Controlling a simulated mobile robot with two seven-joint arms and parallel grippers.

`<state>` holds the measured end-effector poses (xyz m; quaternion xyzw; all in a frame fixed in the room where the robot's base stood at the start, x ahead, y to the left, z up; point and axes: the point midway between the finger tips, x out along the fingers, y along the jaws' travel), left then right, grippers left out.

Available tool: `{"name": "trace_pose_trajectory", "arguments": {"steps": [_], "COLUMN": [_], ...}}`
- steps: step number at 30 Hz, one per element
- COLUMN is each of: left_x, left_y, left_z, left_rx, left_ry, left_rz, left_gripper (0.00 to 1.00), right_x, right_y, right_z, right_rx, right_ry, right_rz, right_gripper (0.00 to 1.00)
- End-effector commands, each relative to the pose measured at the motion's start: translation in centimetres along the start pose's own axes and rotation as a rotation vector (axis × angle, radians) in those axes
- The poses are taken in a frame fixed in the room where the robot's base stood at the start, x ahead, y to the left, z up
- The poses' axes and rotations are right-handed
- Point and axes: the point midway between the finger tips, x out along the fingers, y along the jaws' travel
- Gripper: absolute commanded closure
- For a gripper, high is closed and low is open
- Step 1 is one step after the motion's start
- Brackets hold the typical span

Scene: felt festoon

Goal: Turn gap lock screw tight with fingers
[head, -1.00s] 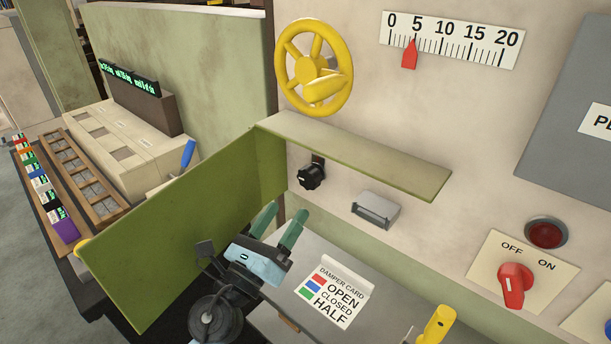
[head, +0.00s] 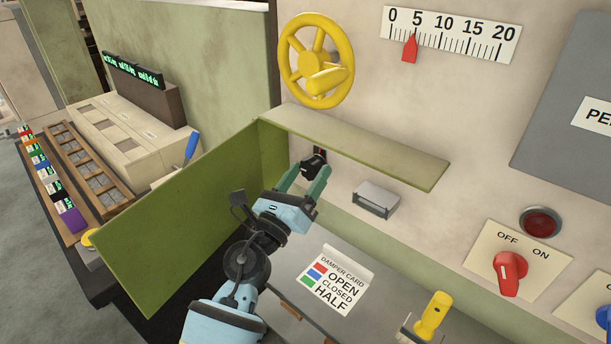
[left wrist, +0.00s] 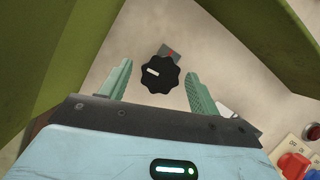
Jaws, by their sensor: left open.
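The gap lock screw appears to be the black lobed knob (head: 313,165) on the cream panel below the green shelf. In the left wrist view the knob (left wrist: 160,75) shows a white mark pointing left, with a small red mark just above it. My left gripper (head: 307,180) is open, its green fingers reaching up to the knob. In the left wrist view the left gripper (left wrist: 158,88) has one finger on each side of the knob, with a gap on both sides. My right gripper is not in view.
An open green door (head: 185,215) stands left of my arm, and a green shelf (head: 355,145) juts out above the knob. A grey latch (head: 375,199) sits to its right. A yellow handwheel (head: 316,60) and a scale (head: 452,35) with a red pointer (head: 409,48) are above.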

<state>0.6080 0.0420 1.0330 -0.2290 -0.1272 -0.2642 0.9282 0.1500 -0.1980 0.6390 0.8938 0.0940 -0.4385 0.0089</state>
Motion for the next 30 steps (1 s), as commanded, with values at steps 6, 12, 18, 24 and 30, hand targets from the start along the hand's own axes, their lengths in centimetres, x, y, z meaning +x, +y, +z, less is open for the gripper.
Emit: {"name": "trace_pose_trajectory", "arguments": {"steps": [6,12,18,24,30], "left_x": [0.0,0.0,0.0,-0.2,-0.1], "left_y": [0.0,0.0,0.0,0.3,0.3], "left_z": [0.0,0.0,0.0,-0.4,-0.2], "left_rx": [0.000,0.000,0.003,0.110,0.219], "left_ry": [0.000,0.000,0.000,0.004,0.002], "left_rz": [0.000,0.000,-0.001,-0.045,-0.090], "left_gripper": [0.39,0.65,0.82,0.82,0.82], "right_x": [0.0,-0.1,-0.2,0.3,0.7], "right_y": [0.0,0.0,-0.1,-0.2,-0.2], "right_z": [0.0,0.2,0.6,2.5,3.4], "right_rx": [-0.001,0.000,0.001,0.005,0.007], "right_ry": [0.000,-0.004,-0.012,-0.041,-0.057], "right_rz": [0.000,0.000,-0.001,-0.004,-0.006], "right_gripper": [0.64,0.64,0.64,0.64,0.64]}}
